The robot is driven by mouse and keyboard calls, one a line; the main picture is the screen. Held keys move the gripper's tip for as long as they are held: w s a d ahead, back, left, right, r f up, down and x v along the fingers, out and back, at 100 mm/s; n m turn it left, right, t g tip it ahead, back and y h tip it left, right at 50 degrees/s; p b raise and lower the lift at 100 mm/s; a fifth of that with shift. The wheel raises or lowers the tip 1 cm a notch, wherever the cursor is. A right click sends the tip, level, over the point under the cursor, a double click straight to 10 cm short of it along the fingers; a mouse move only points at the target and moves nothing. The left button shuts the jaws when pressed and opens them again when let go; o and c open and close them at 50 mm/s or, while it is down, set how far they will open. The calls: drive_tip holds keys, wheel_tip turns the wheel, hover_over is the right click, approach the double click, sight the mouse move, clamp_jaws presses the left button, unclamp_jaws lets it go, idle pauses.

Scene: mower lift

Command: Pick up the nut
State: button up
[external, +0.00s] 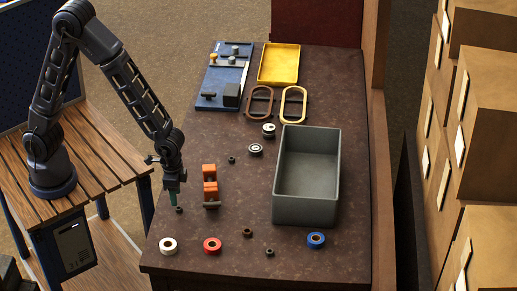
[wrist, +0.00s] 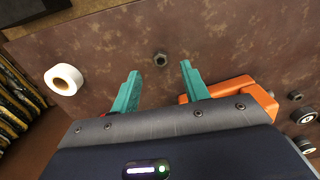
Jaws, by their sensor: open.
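A small dark hex nut (wrist: 160,58) lies flat on the brown table in the wrist view, in line with the gap between my fingers and just beyond their tips. It shows as a small dark ring (external: 179,210) near the table's left edge in the external view. My gripper (wrist: 160,70) is open and empty, its two teal fingers on either side of the nut's line. In the external view my gripper (external: 173,197) points down right beside the nut; the exact height gap cannot be told. Similar small dark nuts lie elsewhere: one (external: 231,160), another (external: 247,232), and another (external: 269,252).
An orange clamp (external: 209,172) lies close to the right of my gripper; it also shows in the wrist view (wrist: 262,97). White (external: 169,246), red (external: 212,246) and blue (external: 316,241) rolls lie along the front. A grey bin (external: 305,212) stands to the right.

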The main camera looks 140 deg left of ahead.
sight(177, 208)
drive_tip(key=shift+f, duration=2.6)
clamp_jaws()
